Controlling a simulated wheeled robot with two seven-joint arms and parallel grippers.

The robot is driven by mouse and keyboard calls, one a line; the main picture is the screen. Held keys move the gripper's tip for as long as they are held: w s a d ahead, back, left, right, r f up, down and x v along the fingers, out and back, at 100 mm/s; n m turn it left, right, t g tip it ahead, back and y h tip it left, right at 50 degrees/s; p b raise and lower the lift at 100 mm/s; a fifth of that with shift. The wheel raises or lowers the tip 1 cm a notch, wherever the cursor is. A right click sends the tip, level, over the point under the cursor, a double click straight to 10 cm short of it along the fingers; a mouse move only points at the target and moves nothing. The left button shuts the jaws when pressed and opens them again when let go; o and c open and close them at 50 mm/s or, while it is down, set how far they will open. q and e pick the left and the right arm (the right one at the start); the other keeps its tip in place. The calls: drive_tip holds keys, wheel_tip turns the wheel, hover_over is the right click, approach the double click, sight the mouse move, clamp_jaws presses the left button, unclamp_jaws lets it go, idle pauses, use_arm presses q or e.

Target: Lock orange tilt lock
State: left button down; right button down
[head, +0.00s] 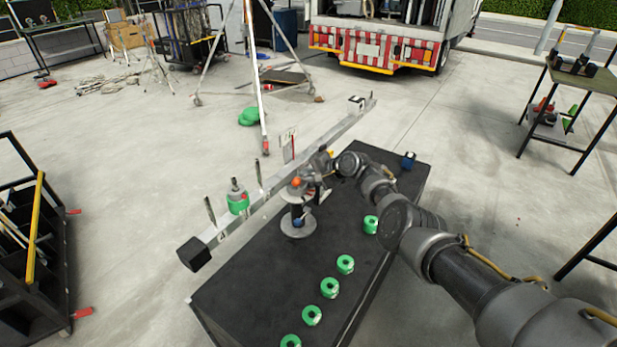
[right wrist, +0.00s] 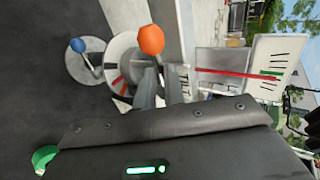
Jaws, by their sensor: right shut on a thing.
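The orange tilt lock (head: 296,182) is a ball knob on a short lever, on a stand that carries a long grey beam (head: 270,185). In the right wrist view the orange knob (right wrist: 151,39) shows just past my fingertips. My right gripper (head: 309,187) is at the lock, its fingers (right wrist: 158,82) shut on the lever beneath the knob. The fingers partly hide the lever. A blue knob (right wrist: 78,45) on a lever sits lower on the stand. My left gripper is not in view.
The stand's round base (head: 298,226) rests on a black case (head: 262,290). Several green weights (head: 345,264) lie along the case. A green-ringed weight (head: 238,204) sits on the beam's left part. White plates with red pointers (right wrist: 235,72) are close right of my gripper.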

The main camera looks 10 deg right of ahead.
drive_tip(key=shift+a, duration=0.1)
idle(0.3)
drive_tip(key=c, duration=1.8)
unclamp_jaws()
drive_tip(key=shift+o, duration=0.2)
drive_tip(key=p+v, duration=0.4)
drive_tip(key=v, duration=0.6)
drive_tip(key=shift+s+d+r, duration=0.2)
drive_tip(key=shift+s+d, duration=0.05)
